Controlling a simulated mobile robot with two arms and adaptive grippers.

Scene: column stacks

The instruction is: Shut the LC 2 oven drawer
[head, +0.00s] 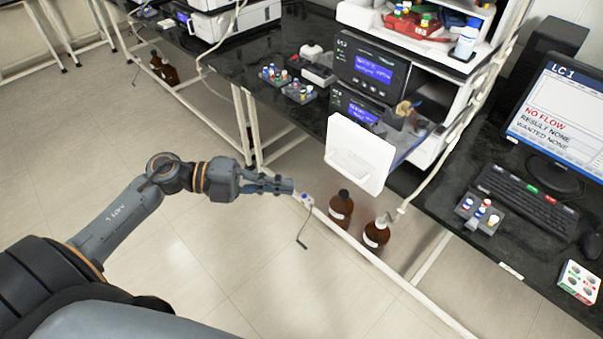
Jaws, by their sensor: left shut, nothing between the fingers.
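An oven drawer with a white front panel (358,152) stands pulled out of the middle instrument stack, past the bench edge. Its handle recess shows on the face, and brown and grey fittings (406,112) show behind the panel. I see no LC 2 label on it. My left gripper (286,186) is shut and empty, to the left of the panel in the picture and apart from it, in front of the bench. My right gripper is not in view.
Brown bottles (340,208) (376,235) stand low, below the drawer. A bench rail (350,235) runs in front of them. A monitor reading LC 1 (562,115) and a keyboard (530,197) are at right. Open floor (200,260) lies around my left arm.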

